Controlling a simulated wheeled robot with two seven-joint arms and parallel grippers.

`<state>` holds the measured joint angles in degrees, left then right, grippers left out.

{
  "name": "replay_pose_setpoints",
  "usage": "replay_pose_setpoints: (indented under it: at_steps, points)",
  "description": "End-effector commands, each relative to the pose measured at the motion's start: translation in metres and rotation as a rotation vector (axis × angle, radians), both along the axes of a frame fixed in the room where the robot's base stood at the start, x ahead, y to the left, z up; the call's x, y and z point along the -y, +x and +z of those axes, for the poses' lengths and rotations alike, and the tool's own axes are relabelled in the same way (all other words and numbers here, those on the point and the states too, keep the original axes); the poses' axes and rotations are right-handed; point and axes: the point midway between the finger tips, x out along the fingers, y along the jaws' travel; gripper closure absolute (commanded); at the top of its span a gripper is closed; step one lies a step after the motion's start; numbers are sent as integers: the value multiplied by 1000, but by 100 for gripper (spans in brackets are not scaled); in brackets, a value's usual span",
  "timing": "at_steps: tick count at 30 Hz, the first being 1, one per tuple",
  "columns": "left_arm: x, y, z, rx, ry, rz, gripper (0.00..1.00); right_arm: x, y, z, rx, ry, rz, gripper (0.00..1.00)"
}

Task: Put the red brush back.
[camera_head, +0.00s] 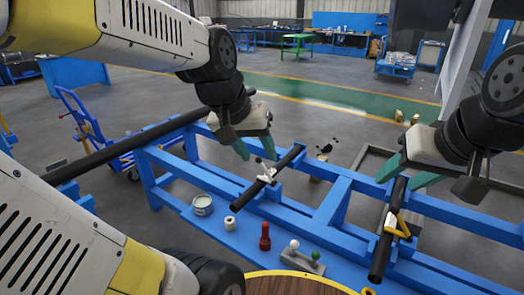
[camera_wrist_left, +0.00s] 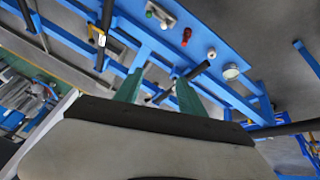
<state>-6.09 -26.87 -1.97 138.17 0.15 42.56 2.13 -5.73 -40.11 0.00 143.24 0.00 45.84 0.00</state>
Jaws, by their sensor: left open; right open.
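A red upright object (camera_head: 264,237), which I take for the red brush, stands on the blue bench's lower shelf; it also shows in the left wrist view (camera_wrist_left: 186,36). To its right is a grey block (camera_head: 302,259) bearing a white knob (camera_head: 293,244) and a green knob (camera_head: 316,257). My left gripper (camera_head: 254,149) is open and empty, above and beyond the red brush, near a short black bar (camera_head: 283,162). My right gripper (camera_head: 408,172) is open, its fingers near another black bar (camera_head: 380,256); contact cannot be told.
A pale can (camera_head: 202,205) and a white roll (camera_head: 230,222) stand left of the red brush. A yellow clamp-like part (camera_head: 399,226) sits on the right black bar. Blue bench rails (camera_head: 345,185) run across. A round wooden top (camera_head: 295,286) is at the near edge.

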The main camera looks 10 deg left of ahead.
Motion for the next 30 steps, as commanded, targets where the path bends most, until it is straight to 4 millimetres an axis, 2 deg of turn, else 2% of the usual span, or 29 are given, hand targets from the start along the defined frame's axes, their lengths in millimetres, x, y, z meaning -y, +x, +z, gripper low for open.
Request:
replay_pose_setpoints:
  at_steps: [1, 3, 9, 30]
  points:
    - [0, -15, 8, 33, 6, -10, 53, 0, 0, 0, 0, 0, 0, 51]
    - [0, -31, 12, 59, 14, -24, 53, 0, 0, 0, 0, 0, 0, 51]
    - [0, -53, 16, 94, 28, -43, 53, 0, 0, 0, 0, 0, 0, 51]
    - [0, -53, 16, 96, 29, -43, 53, 0, 0, 0, 0, 0, 0, 51]
